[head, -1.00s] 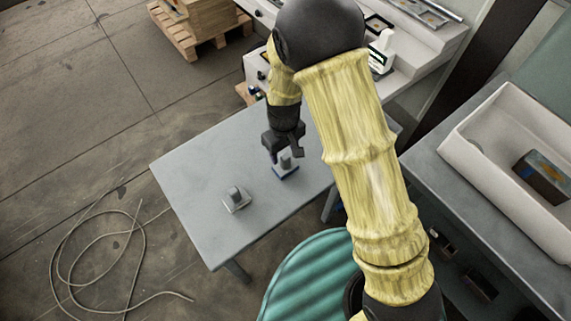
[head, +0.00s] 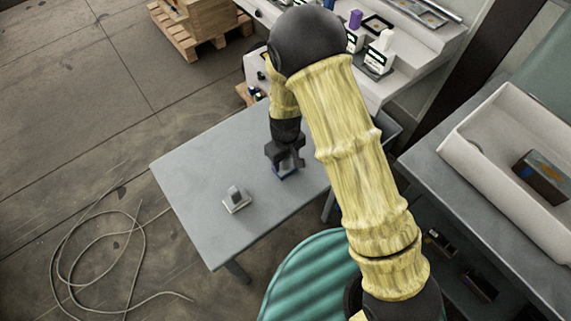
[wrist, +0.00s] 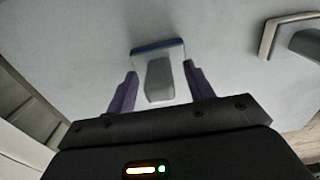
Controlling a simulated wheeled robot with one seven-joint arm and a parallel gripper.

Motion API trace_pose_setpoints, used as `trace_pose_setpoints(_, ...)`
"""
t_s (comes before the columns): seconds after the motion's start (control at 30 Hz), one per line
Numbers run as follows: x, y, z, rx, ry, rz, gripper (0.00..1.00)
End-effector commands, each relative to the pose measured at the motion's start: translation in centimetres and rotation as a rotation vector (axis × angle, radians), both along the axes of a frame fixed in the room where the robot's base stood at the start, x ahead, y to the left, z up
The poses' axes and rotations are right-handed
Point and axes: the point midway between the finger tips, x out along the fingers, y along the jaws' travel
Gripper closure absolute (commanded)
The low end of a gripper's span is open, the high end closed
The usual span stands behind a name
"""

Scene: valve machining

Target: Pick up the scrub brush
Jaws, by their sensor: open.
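A blue-edged block with a grey upright handle, which looks like the scrub brush (head: 284,176), stands on the grey table (head: 190,170). My gripper (head: 285,166) points down at it and covers much of it in the head view. In the wrist view the block's grey handle (wrist: 159,80) lies between the two purple fingers of my open gripper (wrist: 158,72), with a gap on each side. The blue edge (wrist: 158,46) shows beyond the fingertips. Contact cannot be told.
A white bin (head: 480,150) is at right, and a cable (head: 130,240) lies on the floor.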

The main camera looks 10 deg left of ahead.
Motion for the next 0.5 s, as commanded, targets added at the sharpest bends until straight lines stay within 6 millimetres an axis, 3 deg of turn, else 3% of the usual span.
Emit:
trace_pose_setpoints(0.27,0.00,-0.01,0.02,0.000,0.000,0.000,0.47)
trace_pose_setpoints(0.5,0.00,-0.01,0.03,0.000,0.000,0.000,0.94)
